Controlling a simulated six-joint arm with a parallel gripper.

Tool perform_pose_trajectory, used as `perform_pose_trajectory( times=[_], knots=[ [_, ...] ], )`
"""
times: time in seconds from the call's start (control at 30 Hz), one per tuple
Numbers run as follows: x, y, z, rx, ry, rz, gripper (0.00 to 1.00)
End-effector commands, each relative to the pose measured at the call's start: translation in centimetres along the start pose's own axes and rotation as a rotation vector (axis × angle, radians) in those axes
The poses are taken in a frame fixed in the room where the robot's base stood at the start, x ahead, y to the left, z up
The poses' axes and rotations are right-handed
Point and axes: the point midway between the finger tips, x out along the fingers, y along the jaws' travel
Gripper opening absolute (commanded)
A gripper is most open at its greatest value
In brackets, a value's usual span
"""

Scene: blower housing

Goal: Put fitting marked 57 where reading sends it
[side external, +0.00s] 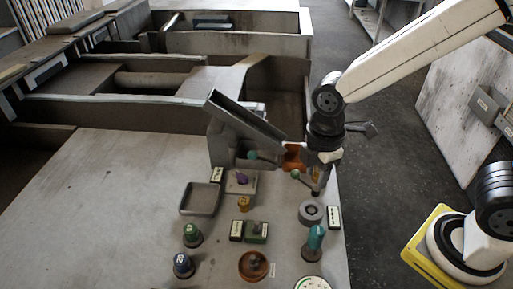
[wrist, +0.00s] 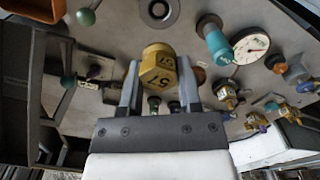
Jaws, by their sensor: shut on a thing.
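My gripper (wrist: 157,82) is shut on a yellow hexagonal fitting (wrist: 157,70) marked 57, its number facing the wrist camera. In the side external view my gripper (side external: 316,188) is above the right part of the bench, behind the grey ring (side external: 311,212); the held fitting is too small to make out there. A round dial gauge (side external: 312,284) is at the bench's front edge, cut off. It also shows in the wrist view (wrist: 251,46), but its reading is too small to tell. A teal-topped post (side external: 315,240) stands between ring and gauge.
A grey chute-like housing (side external: 243,120) and an orange bin (side external: 293,156) stand behind my gripper. A shallow grey tray (side external: 200,198), a brown round dish (side external: 253,265), a green fitting (side external: 192,235) and a blue fitting (side external: 183,265) are further left. The bench's left side is clear.

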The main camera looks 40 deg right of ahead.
Motion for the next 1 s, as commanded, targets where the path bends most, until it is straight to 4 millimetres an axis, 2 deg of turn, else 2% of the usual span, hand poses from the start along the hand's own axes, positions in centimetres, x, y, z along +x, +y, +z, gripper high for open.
perform_pose_trajectory(
  times=[0.67, 0.87, 1.0],
  knots=[
    [0.1, 0.3, 0.1, 0.001, 0.0, 0.0, 0.0],
    [0.2, 2.2, 0.5, 0.003, -0.001, -0.001, 0.0],
    [0.6, 4.9, 1.2, 0.006, -0.001, -0.001, 0.0]
  ],
)
